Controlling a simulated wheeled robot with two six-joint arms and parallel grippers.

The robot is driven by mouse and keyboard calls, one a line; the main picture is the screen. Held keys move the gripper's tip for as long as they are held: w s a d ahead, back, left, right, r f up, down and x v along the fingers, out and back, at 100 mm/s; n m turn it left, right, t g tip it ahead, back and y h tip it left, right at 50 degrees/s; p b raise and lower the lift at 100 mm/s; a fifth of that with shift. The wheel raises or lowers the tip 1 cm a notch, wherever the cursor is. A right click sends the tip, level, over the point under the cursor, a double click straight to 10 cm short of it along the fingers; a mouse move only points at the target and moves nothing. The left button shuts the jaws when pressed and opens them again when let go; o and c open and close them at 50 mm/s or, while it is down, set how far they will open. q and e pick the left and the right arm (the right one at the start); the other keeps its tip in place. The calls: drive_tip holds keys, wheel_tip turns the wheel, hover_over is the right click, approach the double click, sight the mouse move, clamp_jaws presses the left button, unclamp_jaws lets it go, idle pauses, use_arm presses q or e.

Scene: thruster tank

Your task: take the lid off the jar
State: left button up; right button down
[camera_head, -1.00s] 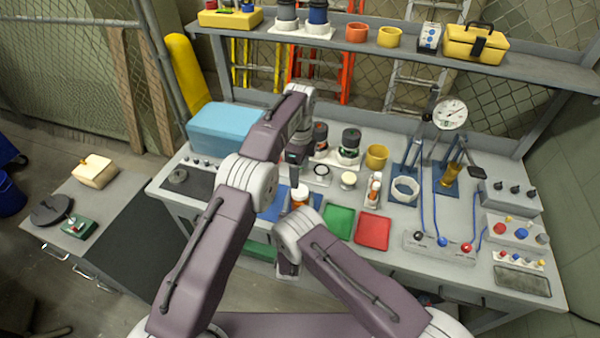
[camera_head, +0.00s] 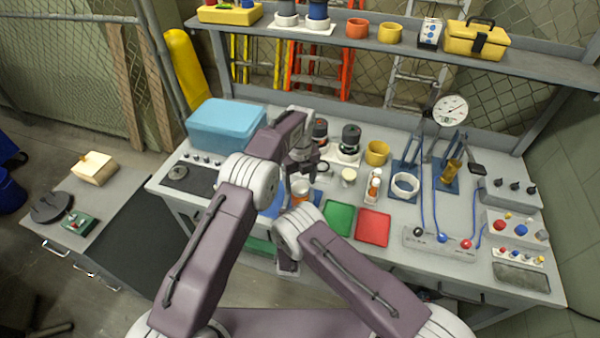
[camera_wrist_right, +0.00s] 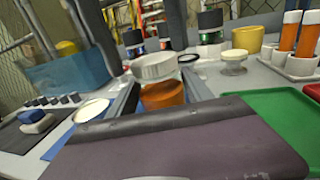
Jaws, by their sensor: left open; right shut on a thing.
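The orange jar (camera_head: 301,199) stands upright near the bench's front edge, on or beside a blue mat. Its pale lid (camera_wrist_right: 155,68) sits on top in the right wrist view, where the orange jar body (camera_wrist_right: 164,96) shows below it. My right gripper (camera_wrist_right: 160,104) is shut on the jar body, one finger along each side; in the head view it is mostly hidden behind my arm link. My left gripper (camera_head: 301,181) points down, open, with its fingers over and around the lid's level. I cannot tell whether they touch the lid.
A green tray (camera_head: 338,217) and a red tray (camera_head: 373,228) lie to the right. A cream-topped stand (camera_head: 348,176), dark-capped items (camera_head: 350,141) and a yellow cup (camera_head: 377,153) stand behind. A blue box (camera_head: 227,124) is at back left. A pale round dish (camera_wrist_right: 92,110) lies left of the jar.

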use_arm(q)
drive_tip(key=shift+f, duration=0.5)
drive_tip(key=c, duration=1.5)
